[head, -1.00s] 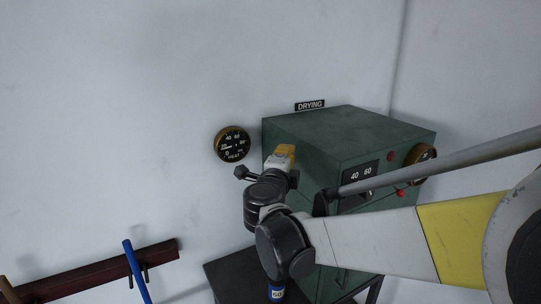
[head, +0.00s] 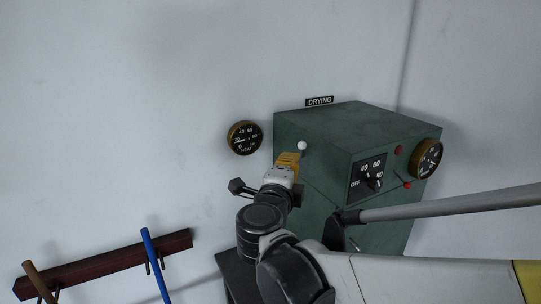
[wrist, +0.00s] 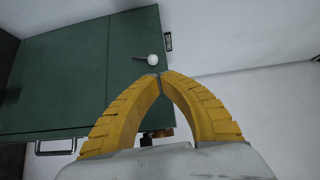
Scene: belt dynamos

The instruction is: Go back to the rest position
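My gripper (wrist: 160,77) has yellow ridged fingers that meet at the tips in the wrist view. It is shut, with nothing seen between the fingers. In the head view my gripper (head: 291,157) is in front of the left face of a green cabinet (head: 340,130). A white ball knob (wrist: 153,59) on a short rod is just beyond the fingertips in the wrist view. The knob also shows in the head view (head: 302,146), just above the fingers. Whether the fingertips touch it, I cannot tell.
A round HEAT gauge (head: 245,138) is on the wall left of the cabinet. The cabinet's right face has a dial panel (head: 368,178), red lamps and a brass gauge (head: 427,158). A dark red rack (head: 105,265) with a blue handle (head: 154,262) is low at left. The upper wall is clear.

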